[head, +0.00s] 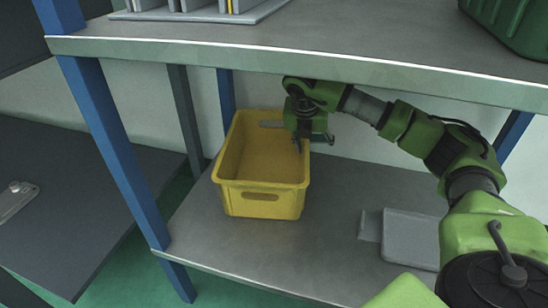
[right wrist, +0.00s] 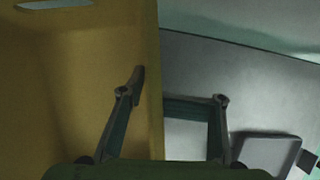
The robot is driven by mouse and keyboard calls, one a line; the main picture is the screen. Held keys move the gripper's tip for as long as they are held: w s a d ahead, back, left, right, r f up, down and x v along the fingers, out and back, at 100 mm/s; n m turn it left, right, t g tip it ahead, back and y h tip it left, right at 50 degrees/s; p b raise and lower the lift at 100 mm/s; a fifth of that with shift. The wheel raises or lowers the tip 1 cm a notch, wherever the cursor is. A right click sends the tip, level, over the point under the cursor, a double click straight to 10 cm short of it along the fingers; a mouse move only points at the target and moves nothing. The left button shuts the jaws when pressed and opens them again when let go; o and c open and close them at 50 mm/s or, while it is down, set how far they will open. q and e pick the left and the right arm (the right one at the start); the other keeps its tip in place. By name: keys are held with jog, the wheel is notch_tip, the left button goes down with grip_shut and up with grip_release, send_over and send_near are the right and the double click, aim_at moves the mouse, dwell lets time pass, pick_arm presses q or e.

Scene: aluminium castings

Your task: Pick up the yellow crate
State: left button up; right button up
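The yellow crate (head: 262,202) stands upright on the lower shelf (head: 325,235), with slots in its end walls; it looks empty. My right gripper (head: 309,142) points down at the crate's right side wall, towards its far end. In the right wrist view the fingers of my right gripper (right wrist: 178,92) are apart, one over the inside of the yellow crate (right wrist: 70,100) and one outside its right wall. There is a gap between the wall and the outer finger; whether the inner finger touches cannot be told. My left gripper is not in view.
The upper shelf (head: 330,45) hangs over the crate and my right arm. A blue post (head: 118,150) stands left of the crate. A grey tray (head: 412,240) lies on the lower shelf at right. A green crate (head: 512,22) stands on the upper shelf.

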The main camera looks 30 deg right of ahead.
jog(key=shift+d+r, duration=0.1)
jog(key=shift+d, duration=0.05)
grip_shut()
jog(key=shift+s, duration=0.1)
dwell(0.3)
